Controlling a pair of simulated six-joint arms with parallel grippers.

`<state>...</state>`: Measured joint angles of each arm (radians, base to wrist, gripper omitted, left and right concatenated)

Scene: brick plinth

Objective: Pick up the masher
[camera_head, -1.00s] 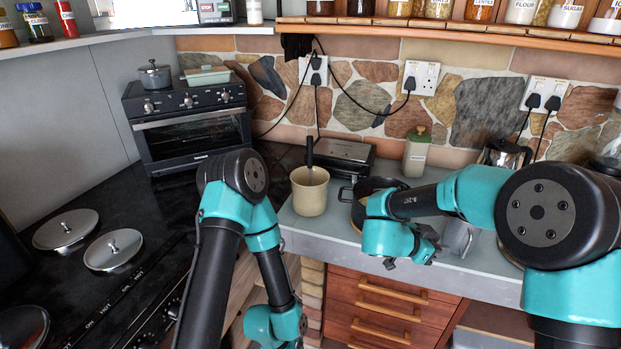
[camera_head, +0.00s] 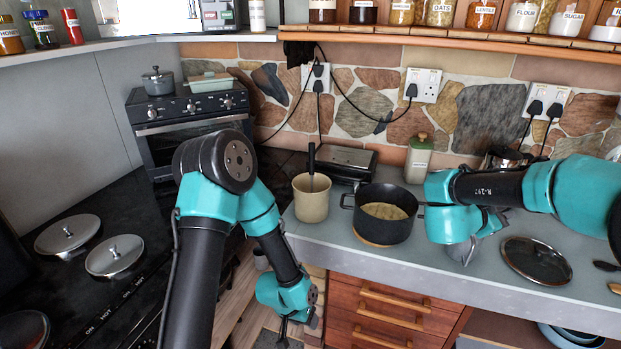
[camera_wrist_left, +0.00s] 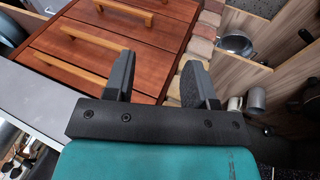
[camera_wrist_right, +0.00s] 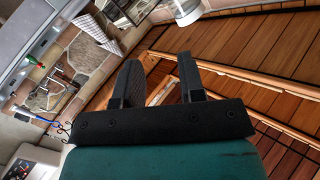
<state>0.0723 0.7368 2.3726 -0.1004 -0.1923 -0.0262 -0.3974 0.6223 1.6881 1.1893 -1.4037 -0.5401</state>
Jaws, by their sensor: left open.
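A tool with an upright black handle (camera_head: 311,158), perhaps the masher, stands in a cream crock (camera_head: 311,200) on the grey counter; its lower end is hidden in the crock. My left gripper (camera_head: 284,336) hangs in front of the drawers, below and left of the crock. In the left wrist view it is open and empty (camera_wrist_left: 157,66). My right wrist is above the counter, right of the black pot (camera_head: 384,226). In the head view its fingers are not clear; in the right wrist view the right gripper (camera_wrist_right: 158,70) is open and empty.
The black pot holds beige food, just right of the crock. A glass lid (camera_head: 536,260) lies on the counter further right. A black appliance (camera_head: 345,160) stands behind the crock, and a lidded jar (camera_head: 419,160) behind the pot. The hob (camera_head: 60,275) is at the left.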

